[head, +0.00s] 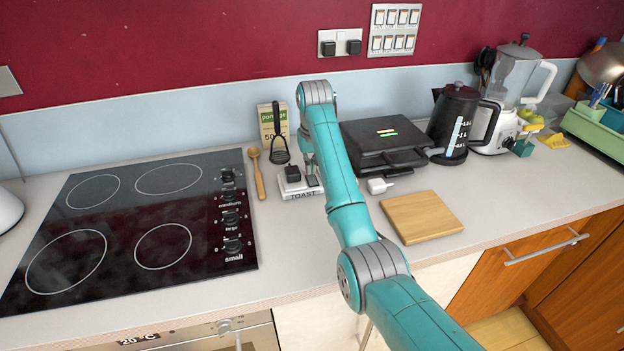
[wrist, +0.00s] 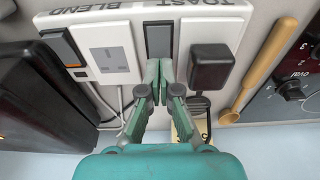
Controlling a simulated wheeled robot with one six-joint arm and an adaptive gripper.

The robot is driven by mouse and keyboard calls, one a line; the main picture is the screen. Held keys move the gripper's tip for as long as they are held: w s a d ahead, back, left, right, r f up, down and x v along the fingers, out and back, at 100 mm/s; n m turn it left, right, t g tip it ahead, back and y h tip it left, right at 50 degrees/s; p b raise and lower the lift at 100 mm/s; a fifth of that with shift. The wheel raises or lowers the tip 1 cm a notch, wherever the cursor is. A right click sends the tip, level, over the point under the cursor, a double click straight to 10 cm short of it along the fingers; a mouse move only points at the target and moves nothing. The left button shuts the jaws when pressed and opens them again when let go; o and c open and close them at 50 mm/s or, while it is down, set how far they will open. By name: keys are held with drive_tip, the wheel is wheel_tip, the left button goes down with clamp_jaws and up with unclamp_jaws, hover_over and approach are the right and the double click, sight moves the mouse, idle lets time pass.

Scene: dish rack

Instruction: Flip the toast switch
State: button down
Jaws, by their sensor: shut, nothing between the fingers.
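The white socket panel (head: 288,194) lies on the counter with the word TOAST on its front edge. In the wrist view the panel (wrist: 116,30) carries the labels TOAST and BLEND. A dark grey switch (wrist: 158,38) sits between an empty white socket and a black plug (wrist: 210,66), beside the TOAST label. My gripper (wrist: 160,72) is shut and empty, its fingertips at the near end of this switch in the picture. I cannot tell whether they touch it. In the head view my arm partly hides my gripper and the panel's right part.
A second switch (wrist: 62,45) with an orange part sits at the panel's left. A black grill (head: 385,143), a loose white plug (head: 379,185) and a cutting board (head: 421,217) lie to the right. A wooden spoon (head: 258,175) and the hob (head: 140,220) are left.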

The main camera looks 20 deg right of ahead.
sight(311, 177)
drive_tip(key=shift+f, duration=0.85)
idle(0.4)
drive_tip(key=shift+r, duration=3.55)
drive_tip(key=shift+s, duration=0.1)
